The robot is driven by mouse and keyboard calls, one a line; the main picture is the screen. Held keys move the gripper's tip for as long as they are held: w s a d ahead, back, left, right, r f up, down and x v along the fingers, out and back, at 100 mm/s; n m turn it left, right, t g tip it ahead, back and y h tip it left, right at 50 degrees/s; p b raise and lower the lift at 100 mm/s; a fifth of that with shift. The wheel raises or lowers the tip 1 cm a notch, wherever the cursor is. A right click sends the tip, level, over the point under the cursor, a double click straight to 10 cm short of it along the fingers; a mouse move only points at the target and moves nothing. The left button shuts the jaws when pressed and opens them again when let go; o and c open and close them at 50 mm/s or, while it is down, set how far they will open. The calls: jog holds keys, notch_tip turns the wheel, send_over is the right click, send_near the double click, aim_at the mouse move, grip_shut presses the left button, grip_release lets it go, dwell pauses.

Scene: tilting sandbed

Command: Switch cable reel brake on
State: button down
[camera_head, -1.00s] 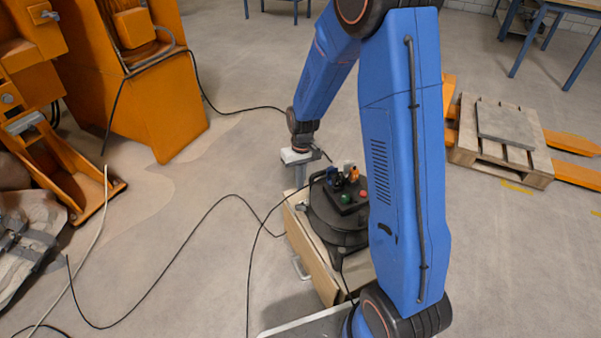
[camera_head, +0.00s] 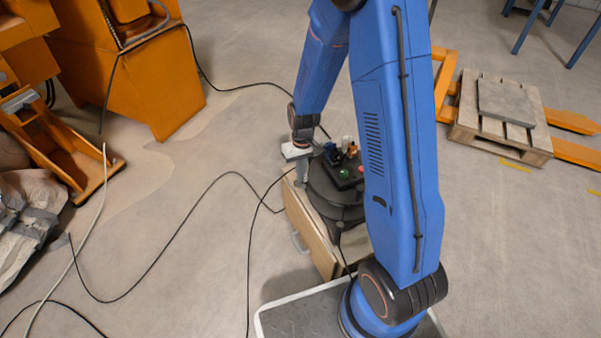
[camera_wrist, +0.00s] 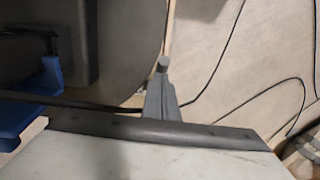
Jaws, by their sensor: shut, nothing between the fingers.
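The cable reel (camera_head: 330,207) is a dark round drum in a wooden box. Its top panel (camera_head: 343,176) carries a green button, a red button, and small blue, white and orange parts. I cannot tell which part is the brake. My gripper (camera_head: 301,183) points down at the reel's left edge, with its grey fingers shut and empty. I cannot tell if they touch the reel. In the wrist view, my fingers (camera_wrist: 162,72) stand beside the dark curved reel (camera_wrist: 125,45). A blue part (camera_wrist: 40,92) shows at the left there. My arm hides the reel's right side.
The wooden box (camera_head: 306,229) has a metal handle on its near left side. Black cables (camera_head: 165,250) lie across the floor. An orange machine (camera_head: 150,80) stands at the back left. A wooden pallet (camera_head: 525,150) with a grey slab stands at the right.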

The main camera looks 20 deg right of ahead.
jog(key=shift+s+f, duration=0.25)
jog(key=shift+s, duration=0.5)
jog(key=shift+f, duration=0.1)
jog(key=shift+w, duration=0.1)
